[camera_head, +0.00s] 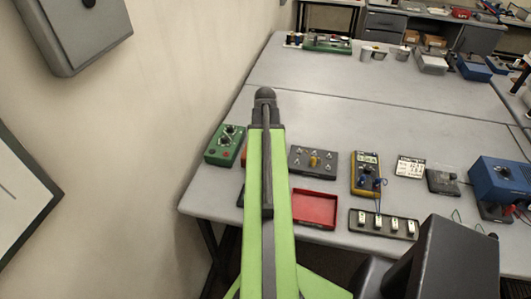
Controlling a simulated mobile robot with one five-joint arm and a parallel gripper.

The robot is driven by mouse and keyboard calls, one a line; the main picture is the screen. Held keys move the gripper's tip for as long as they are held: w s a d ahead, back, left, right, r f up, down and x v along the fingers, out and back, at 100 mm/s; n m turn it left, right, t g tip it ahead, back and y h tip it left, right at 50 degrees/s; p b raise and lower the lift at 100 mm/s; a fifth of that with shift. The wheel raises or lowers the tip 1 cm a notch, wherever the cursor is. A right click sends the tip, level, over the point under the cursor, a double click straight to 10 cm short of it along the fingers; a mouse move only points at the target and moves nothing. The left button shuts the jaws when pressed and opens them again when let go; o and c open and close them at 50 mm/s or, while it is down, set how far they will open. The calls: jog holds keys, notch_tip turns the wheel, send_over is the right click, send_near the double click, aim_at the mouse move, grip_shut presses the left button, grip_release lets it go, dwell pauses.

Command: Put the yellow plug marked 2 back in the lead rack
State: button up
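A small yellow piece (314,161), perhaps the yellow plug, sits on a grey box with several small knobs or sockets (300,154). Its mark is too small to read. A dark strip with several white-labelled places (403,236), likely the lead rack, lies at the table's front edge, right of the red tray. A thin dark lead runs from near the yellow meter (358,171) down to this strip. My green arm reaches up the middle of the view, left of the grey box. My gripper's fingers do not show.
A red open tray (315,224) lies in front of the grey box. A green device (222,146) is left of my arm, partly close to it. A white card (410,168) and a blue box (501,182) stand to the right. The table's middle (370,115) is clear.

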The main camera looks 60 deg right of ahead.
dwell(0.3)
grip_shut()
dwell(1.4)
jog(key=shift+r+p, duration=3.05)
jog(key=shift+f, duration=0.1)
